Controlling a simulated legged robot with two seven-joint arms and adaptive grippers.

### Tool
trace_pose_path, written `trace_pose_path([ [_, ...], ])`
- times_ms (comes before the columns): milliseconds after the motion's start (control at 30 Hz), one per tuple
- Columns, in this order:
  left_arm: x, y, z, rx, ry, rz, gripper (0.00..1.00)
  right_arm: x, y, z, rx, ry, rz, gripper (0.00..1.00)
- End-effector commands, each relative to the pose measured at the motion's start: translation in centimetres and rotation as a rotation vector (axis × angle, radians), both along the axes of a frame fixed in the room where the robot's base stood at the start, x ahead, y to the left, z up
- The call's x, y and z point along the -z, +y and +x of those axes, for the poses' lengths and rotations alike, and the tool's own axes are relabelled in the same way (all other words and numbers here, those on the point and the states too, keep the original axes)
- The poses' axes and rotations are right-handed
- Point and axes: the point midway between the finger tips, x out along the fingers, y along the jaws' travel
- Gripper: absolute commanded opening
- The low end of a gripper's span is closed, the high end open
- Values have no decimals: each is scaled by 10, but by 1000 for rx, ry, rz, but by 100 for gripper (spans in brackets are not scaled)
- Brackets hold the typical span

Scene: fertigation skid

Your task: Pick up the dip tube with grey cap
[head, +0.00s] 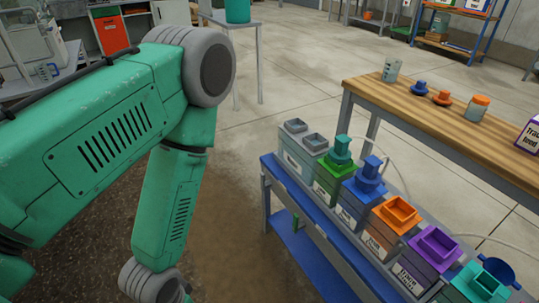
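I cannot make out a dip tube with a grey cap for certain. A pale grey tank (296,160) with two square grey tops stands at the far end of the row on the blue skid (310,258). Beside it are a green tank (327,188) and a blue tank (351,205), each with a stepped cap on top. My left arm comes in from the left and bends down to the bottom edge, left of the skid; its gripper is out of view. My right arm and gripper do not show.
Orange (383,232), purple (424,258) and teal (473,288) tanks continue the row towards me. A wooden bench (440,115) on the right holds a clear beaker (391,69), blue and orange caps, an orange-lidded jar (477,108) and a purple-white box. Open floor lies behind.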

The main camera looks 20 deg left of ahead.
Motion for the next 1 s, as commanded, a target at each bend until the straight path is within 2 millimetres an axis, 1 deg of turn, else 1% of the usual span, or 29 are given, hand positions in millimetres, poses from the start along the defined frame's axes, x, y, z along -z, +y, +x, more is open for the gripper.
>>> trace_pose_path([
  [433, 0, 0, 1, 1, -1, 0, 40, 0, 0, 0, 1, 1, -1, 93],
  [467, 0, 0, 1, 1, -1, 0, 47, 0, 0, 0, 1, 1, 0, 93],
  [500, 0, 0, 1, 1, -1, 0, 61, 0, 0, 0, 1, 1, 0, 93],
  [567, 0, 0, 1, 1, -1, 0, 82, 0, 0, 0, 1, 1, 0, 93],
  [733, 0, 0, 0, 1, -1, 0, 83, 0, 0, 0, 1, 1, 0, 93],
  [767, 0, 0, 0, 1, -1, 0, 76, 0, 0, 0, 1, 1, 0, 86],
  [800, 0, 0, 0, 1, -1, 0, 62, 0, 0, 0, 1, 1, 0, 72],
  [867, 0, 0, 0, 0, -1, 0, 41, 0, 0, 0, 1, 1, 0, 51],
  [900, 0, 0, 0, 0, -1, 0, 34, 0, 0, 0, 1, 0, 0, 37],
  [933, 0, 0, 1, 0, -1, 0, 34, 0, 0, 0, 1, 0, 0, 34],
  [1000, 0, 0, 1, 0, -1, 0, 34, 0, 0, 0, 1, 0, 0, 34],
])
